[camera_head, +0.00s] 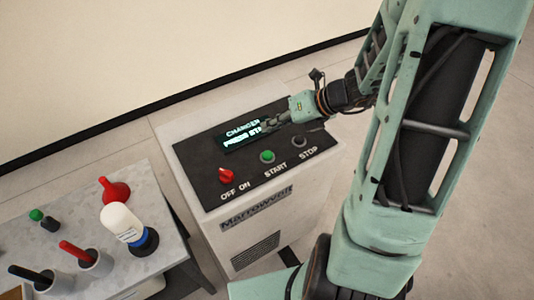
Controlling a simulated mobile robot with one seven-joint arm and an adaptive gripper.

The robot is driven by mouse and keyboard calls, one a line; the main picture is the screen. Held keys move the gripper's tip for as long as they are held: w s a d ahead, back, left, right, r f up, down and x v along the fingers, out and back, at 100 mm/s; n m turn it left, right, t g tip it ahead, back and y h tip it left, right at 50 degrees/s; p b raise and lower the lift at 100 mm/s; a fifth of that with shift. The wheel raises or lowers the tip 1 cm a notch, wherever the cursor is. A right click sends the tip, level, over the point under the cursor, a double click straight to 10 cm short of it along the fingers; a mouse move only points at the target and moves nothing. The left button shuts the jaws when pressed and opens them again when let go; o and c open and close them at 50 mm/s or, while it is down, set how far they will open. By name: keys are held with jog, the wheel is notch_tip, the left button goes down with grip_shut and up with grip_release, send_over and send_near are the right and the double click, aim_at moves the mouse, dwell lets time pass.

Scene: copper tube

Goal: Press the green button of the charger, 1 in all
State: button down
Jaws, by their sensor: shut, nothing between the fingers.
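The charger (203,207) is a pale box with a black sloped panel on top. Its green button (267,156) sits in the middle of the panel above the word START. A red knob (226,176) is to its left above OFF ON, and a dark button (299,142) is to its right above STOP. A lit display (236,139) is at the back of the panel, its right end partly hidden by my gripper. My gripper (264,126) is shut and empty, over the panel behind the green button and apart from it in the picture.
A grey table (95,191) stands at the left. On it are a red funnel (115,191), a white bottle (121,222), cups holding red and black handled tools, and small green and black items. Floor shows around the charger, with a wall behind.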

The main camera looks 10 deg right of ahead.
aim_at(270, 155)
jog(key=shift+f, duration=0.15)
notch_tip(270, 155, down, 8)
jog(key=b, duration=0.7)
jog(key=shift+b, duration=0.35)
jog(key=shift+f+b, duration=0.3)
jog(key=shift+f, duration=0.15)
dwell(0.6)
jog(key=shift+f, duration=0.25)
jog(key=shift+f+b, duration=0.5)
jog(key=shift+b, duration=0.05)
dwell(0.7)
jog(key=shift+r, duration=0.1)
jog(key=shift+r+p, duration=0.85)
jog(key=shift+p, duration=0.1)
